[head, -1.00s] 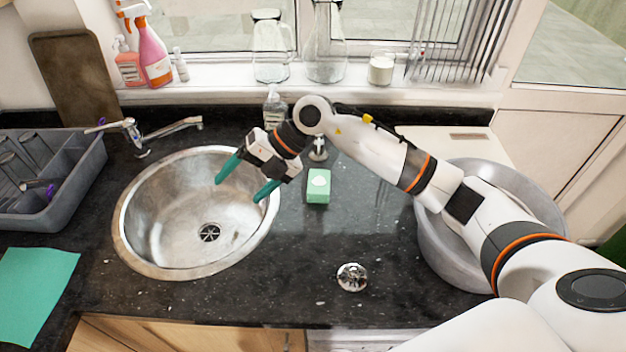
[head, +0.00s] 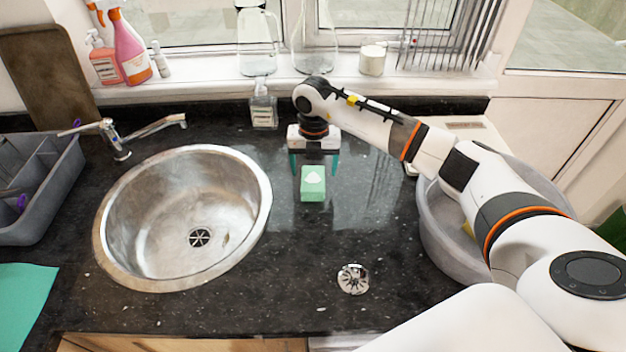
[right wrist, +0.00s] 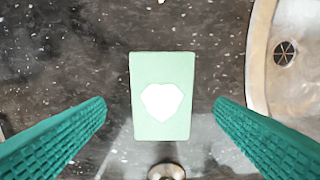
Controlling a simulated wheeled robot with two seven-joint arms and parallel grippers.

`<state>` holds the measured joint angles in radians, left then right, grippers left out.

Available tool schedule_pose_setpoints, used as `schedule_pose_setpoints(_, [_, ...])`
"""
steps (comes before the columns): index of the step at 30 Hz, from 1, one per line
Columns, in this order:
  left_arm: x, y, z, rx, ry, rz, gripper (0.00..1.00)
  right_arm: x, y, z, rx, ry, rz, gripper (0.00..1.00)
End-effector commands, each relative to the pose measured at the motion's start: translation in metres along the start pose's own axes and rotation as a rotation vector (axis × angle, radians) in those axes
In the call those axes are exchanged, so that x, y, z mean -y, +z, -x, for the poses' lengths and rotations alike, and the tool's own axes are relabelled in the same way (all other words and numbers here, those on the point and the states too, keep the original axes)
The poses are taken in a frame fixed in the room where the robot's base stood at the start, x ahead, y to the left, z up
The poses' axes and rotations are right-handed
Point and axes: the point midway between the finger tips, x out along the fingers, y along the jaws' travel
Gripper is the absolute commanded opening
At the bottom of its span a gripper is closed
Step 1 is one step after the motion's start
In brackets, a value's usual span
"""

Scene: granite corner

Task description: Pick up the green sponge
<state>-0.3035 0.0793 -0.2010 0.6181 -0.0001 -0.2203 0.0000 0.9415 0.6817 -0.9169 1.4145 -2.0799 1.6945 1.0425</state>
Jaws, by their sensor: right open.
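The green sponge (head: 313,184) is a small pale green block with a white patch on top. It lies on the dark granite counter to the right of the sink. My right gripper (head: 314,166) is over the counter at the sponge's far end, pointing down, with its teal fingers apart. In the right wrist view the sponge (right wrist: 162,97) lies between the two open fingers (right wrist: 160,112), with a gap on each side and nothing gripped. My left gripper is not in view.
A round steel sink (head: 262,225) is left of the sponge. A clear soap bottle (head: 263,108) stands behind, near the right gripper. A metal drain strainer (head: 352,279) lies nearer the front. A large grey basin (head: 440,240) stands right, under my arm. A grey rack (head: 45,205) is far left.

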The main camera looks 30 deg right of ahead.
Motion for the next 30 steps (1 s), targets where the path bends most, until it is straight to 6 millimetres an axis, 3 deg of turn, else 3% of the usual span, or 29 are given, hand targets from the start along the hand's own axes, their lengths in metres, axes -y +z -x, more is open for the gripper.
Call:
schedule_pose_setpoints(5, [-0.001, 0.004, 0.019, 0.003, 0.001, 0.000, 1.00, 0.001, 0.001, -0.023, 0.007, 0.002, 0.000, 0.78])
schedule_pose_setpoints(9, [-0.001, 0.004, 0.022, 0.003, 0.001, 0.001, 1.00, 0.002, 0.000, -0.043, 0.005, 0.001, 0.002, 0.78])
schedule_pose_setpoints(18, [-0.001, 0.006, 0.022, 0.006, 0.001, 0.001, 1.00, 0.002, -0.001, -0.050, 0.002, 0.000, 0.002, 0.78])
schedule_pose_setpoints(27, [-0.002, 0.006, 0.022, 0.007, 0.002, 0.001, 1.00, 0.002, -0.001, -0.049, 0.002, 0.000, 0.002, 0.31])
schedule_pose_setpoints(30, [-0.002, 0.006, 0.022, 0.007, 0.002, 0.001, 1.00, 0.002, -0.001, -0.049, 0.001, 0.000, 0.002, 0.27])
